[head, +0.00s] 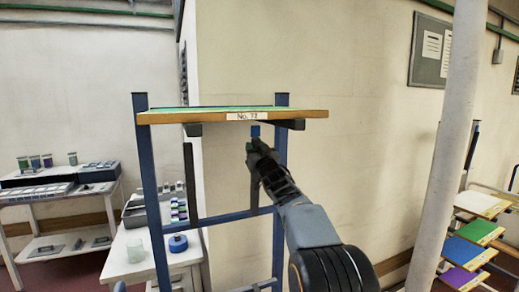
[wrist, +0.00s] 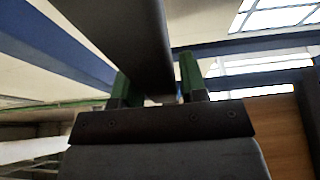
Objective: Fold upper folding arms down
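Another dark bar (head: 189,182) hangs upright by the left post. My gripper (head: 256,148) is below the board, near the right post. In the wrist view its green fingertips (wrist: 157,88) are apart, with a dark bar (wrist: 125,30) running between them. A thin gap shows beside the right finger; I cannot tell whether either finger touches.
A white table (head: 150,260) with a blue roll, a cup and small parts stands left of the rack. A pale pole (head: 452,150) rises on the right, before a rack of coloured boards (head: 470,250). A wall stands close behind the rack.

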